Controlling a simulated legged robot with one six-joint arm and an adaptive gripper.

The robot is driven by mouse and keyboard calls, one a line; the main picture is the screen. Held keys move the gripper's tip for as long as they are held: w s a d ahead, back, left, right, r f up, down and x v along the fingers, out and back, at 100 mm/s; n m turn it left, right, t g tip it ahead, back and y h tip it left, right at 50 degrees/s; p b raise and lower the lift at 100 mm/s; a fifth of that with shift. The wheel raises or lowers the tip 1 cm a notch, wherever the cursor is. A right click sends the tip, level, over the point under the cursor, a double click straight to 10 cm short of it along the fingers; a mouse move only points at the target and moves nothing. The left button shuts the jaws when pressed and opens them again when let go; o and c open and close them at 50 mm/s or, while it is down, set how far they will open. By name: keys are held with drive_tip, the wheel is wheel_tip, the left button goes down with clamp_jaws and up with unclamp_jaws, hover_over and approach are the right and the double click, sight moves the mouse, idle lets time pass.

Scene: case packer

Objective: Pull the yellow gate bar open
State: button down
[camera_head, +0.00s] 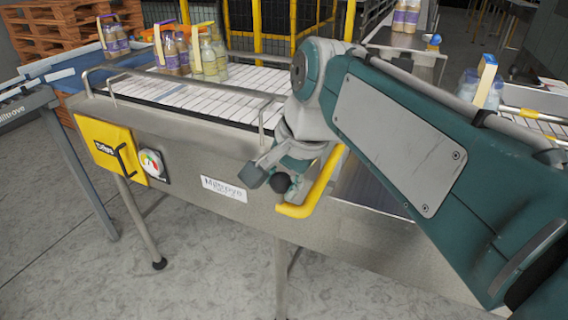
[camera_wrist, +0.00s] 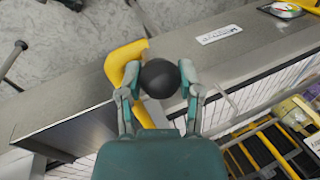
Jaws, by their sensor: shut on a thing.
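The yellow gate bar (camera_head: 318,193) runs along the front side of the steel conveyor, right of the white label. In the wrist view, the yellow bar (camera_wrist: 121,62) passes to the left of a round black knob (camera_wrist: 160,75). The black knob (camera_head: 281,183) also shows at the bar's left end in the head view. My gripper (camera_wrist: 159,83) is shut on the knob, one finger on each side of it. In the head view, my gripper (camera_head: 270,178) reaches down over the conveyor's side. My wrist hides part of the bar's upper end.
The conveyor (camera_head: 220,135) carries bottle packs (camera_head: 208,55) at its far left. A yellow drive box (camera_head: 104,148) with a black handle and a round dial (camera_head: 151,164) sit on its front. A second lane with bottles (camera_head: 480,88) is at right. The floor in front is clear.

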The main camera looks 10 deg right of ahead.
drive_tip(key=shift+c, duration=1.3)
unclamp_jaws()
drive_tip(key=v, duration=1.1)
drive_tip(key=shift+r, duration=0.4)
drive_tip(key=shift+s+d, duration=0.1)
drive_tip(key=shift+d, duration=0.05)
drive_tip(key=s+d+f+n+t+h, duration=0.1)
drive_tip(key=s+f+n, duration=0.1)
drive_tip(key=f, duration=0.5)
drive_tip(key=s+d+f+n+t, duration=0.1)
drive_tip(key=s+d+f+n, duration=0.1)
drive_tip(key=f+n, duration=0.2)
drive_tip(key=s+d+f+n+t+h, duration=0.1)
drive_tip(key=s+d+f+n, duration=0.1)
drive_tip(key=f, duration=0.9)
drive_tip(key=shift+s+d+n+h, duration=0.15)
drive_tip(key=shift+s+n+h, duration=0.2)
drive_tip(key=shift+n, duration=0.15)
